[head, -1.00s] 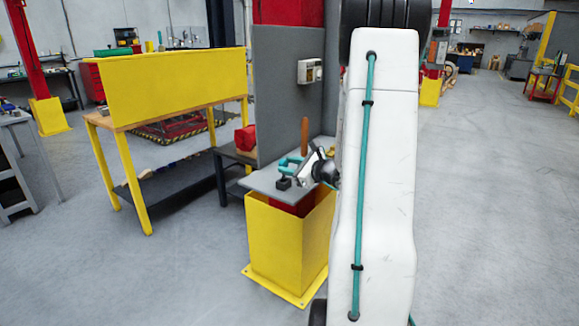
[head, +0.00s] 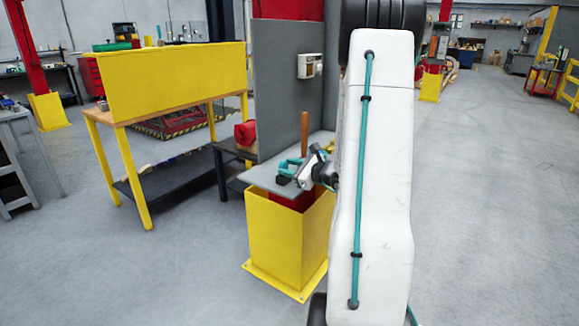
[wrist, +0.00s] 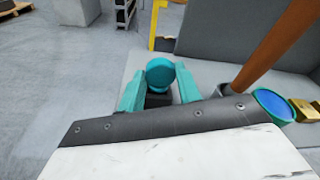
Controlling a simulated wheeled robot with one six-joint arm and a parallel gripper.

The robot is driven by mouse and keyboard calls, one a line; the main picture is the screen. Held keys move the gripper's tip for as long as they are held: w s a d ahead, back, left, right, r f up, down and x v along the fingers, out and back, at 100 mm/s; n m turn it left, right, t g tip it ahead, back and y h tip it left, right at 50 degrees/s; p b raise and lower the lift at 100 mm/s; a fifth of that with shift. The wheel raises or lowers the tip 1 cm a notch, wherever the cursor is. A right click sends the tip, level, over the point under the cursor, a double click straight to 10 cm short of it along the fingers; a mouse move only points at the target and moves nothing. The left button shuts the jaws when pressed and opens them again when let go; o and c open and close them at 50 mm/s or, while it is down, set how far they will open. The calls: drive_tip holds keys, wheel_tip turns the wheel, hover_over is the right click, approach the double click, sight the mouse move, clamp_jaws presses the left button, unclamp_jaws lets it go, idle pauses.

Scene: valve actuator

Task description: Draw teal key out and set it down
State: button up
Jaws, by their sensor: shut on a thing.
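The teal key (wrist: 160,72) shows in the wrist view as a round teal head. It stands above a small black block (wrist: 158,101) on the grey table top (wrist: 208,76). My gripper (wrist: 160,84) has its two teal fingers on either side of the key, shut on it. The key's lower part is hidden, so I cannot tell how deep it sits in the block. In the head view my gripper (head: 292,168) is low over the table's left end, and the key cannot be told apart from the teal fingers.
A brown upright rod (wrist: 278,42), a blue disc in a teal rim (wrist: 273,105) and a brass piece (wrist: 304,109) stand to the right in the wrist view. A grey panel (head: 281,90) rises behind the table. A yellow base (head: 285,240) is below.

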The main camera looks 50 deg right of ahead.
drive_tip(key=shift+f, duration=0.35)
drive_tip(key=o, duration=1.2)
drive_tip(key=shift+c, duration=0.2)
drive_tip(key=s+r, duration=0.1)
drive_tip(key=s, duration=0.6)
drive_tip(key=shift+s+r, duration=0.15)
drive_tip(key=shift+s, duration=0.2)
